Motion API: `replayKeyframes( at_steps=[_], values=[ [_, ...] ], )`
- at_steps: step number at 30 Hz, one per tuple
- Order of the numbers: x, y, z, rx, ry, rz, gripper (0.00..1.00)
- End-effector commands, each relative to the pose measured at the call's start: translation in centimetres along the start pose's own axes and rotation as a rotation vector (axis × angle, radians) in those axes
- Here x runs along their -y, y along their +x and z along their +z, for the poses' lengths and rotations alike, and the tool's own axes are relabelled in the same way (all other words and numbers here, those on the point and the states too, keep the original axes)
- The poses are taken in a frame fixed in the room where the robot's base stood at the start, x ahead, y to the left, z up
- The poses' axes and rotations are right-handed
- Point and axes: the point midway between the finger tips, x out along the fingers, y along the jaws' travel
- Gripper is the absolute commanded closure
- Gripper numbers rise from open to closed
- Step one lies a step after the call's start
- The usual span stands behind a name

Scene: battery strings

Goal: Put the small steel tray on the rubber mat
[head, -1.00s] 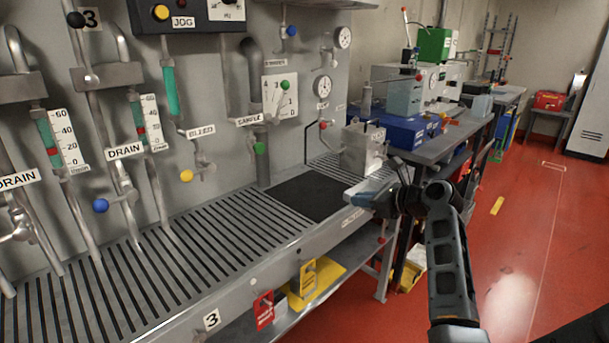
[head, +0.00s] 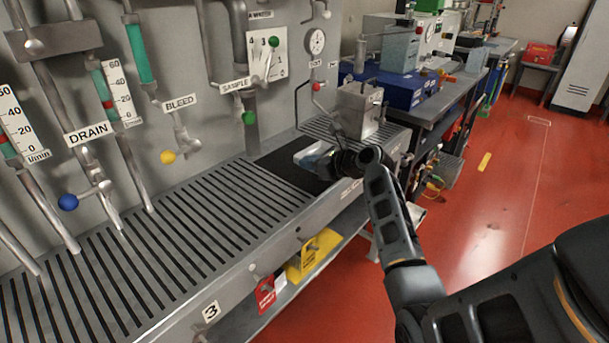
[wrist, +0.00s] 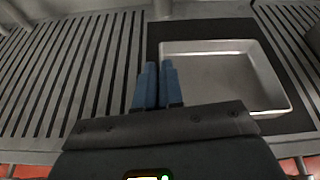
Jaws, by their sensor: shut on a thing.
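The small steel tray (wrist: 225,78) is a shallow, pale grey rectangular pan. In the head view the tray (head: 308,154) is partly hidden by my gripper. The rubber mat (head: 272,168) is a flat black rectangle on the slotted bench top. In the wrist view the mat (wrist: 205,28) shows as a dark border around the tray, which lies within its outline. I cannot tell whether the tray touches the mat or hangs just above it. My gripper (wrist: 158,68) has its blue fingers closed on the tray's left wall; it also shows in the head view (head: 325,157).
The slotted bench top (head: 150,245) is clear left of the mat. A grey metal block (head: 357,110) stands just behind and right of the mat. Pipes and valves line the back panel, including a yellow knob (head: 168,157).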

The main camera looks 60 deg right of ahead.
Motion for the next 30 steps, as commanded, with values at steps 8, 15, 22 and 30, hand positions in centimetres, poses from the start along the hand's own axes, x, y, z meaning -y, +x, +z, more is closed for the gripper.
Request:
replayKeyframes(
  at_steps=[8, 15, 22, 30],
  values=[
    [-0.9, 1.6, -0.6, 0.001, 0.000, -0.001, 1.00],
    [-1.2, 2.8, -3.5, -0.001, 0.001, -0.002, 1.00],
    [-1.3, 3.0, -3.9, 0.002, -0.001, -0.002, 1.00],
    [-1.3, 3.0, -4.0, 0.001, 0.000, -0.001, 0.80]
  ],
)
